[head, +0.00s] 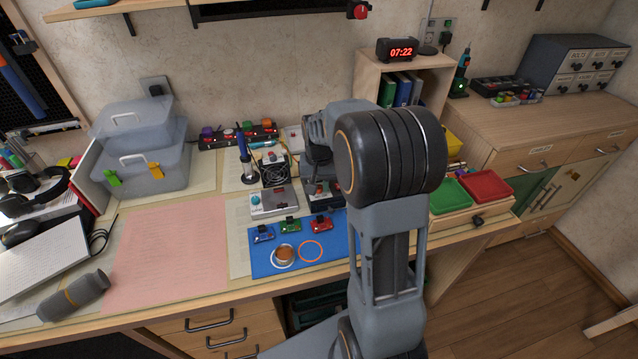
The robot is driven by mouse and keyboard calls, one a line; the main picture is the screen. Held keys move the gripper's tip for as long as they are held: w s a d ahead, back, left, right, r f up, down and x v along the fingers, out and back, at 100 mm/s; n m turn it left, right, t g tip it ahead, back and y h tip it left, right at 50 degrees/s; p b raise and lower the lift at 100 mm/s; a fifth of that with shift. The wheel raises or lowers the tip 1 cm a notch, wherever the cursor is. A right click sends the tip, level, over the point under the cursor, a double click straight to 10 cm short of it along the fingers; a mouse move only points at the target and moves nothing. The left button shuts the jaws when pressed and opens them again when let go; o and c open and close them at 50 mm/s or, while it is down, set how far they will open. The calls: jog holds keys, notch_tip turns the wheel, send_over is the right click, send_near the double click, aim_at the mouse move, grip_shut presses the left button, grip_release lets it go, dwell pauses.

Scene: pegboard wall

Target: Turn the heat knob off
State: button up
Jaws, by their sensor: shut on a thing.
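My gripper (319,180) is small in the head view, left of my own large wrist joint. It points down at a small dark unit (323,199) behind the blue mat and is shut on what looks like the heat knob there. The knob itself is hidden by the jaws, so its setting cannot be read. A grey-white unit with a teal knob (255,200) and a display stands just left of it.
Green and red trays (487,186) are right of my arm. The pink sheet (172,250) is clear.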

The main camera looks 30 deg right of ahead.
aim_at(320, 187)
jog(key=o, duration=0.9)
notch_tip(320, 187, up, 14)
jog(key=shift+f+p, duration=0.1)
jog(key=shift+p, duration=0.9)
jog(key=shift+s+d, duration=0.1)
